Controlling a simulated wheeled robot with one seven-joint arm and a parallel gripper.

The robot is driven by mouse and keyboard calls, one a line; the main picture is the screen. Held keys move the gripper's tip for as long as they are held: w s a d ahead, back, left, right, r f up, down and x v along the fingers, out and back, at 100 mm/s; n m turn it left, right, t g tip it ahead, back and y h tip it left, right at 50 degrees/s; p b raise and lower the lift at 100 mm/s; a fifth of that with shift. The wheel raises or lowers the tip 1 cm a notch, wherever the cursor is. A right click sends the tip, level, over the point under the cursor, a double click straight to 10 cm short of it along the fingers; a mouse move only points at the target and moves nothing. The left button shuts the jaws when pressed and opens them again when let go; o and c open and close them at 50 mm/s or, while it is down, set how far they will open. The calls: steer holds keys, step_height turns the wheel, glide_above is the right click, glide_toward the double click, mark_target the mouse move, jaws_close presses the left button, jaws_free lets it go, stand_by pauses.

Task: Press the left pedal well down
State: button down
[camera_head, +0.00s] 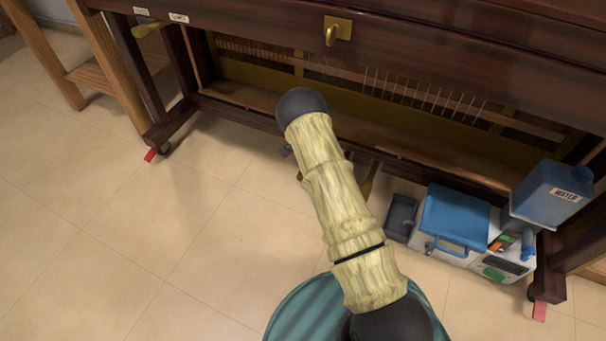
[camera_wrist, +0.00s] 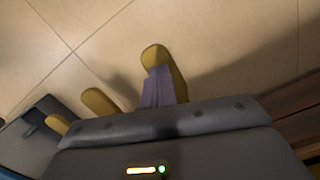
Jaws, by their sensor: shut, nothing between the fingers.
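In the wrist view, the left pedal (camera_wrist: 170,58) is a rounded brass-coloured lever directly beyond my gripper. My gripper (camera_wrist: 160,80) has its greyish-purple fingers shut and empty, overlapping the pedal in the picture. I cannot tell whether they touch it or how far down it is. Two more brass pedals, the middle one (camera_wrist: 99,101) and the right one (camera_wrist: 57,124), lie to the left in this view. In the head view, my arm hides most of the gripper and the pedals. One brass pedal (camera_head: 369,182) shows right of the arm.
The dark wooden piano (camera_head: 450,50) has its lower front open, with strings showing. A grey and blue machine (camera_head: 480,258) and a blue water container (camera_head: 552,190) stand at the right. A wooden bench (camera_head: 92,72) is at the left. The tiled floor (camera_head: 120,240) is clear at left.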

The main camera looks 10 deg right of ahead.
step_height(320, 180, down, 2)
steer(key=shift+f+b, duration=0.1)
steer(key=shift+b, duration=0.2)
steer(key=w+d, duration=0.1)
steer(key=d+r, duration=0.1)
steer(key=shift+w+d+r, duration=0.1)
steer(key=shift+w+d, duration=0.2)
steer(key=shift+w, duration=0.05)
steer(key=shift+r+p, duration=0.15)
steer(key=shift+p, duration=0.2)
steer(key=r+p, duration=0.2)
steer(key=r, duration=0.1)
steer(key=r+p, duration=0.3)
steer(key=r, duration=0.1)
steer(key=shift+w+d+r, duration=0.2)
stand_by(0.6)
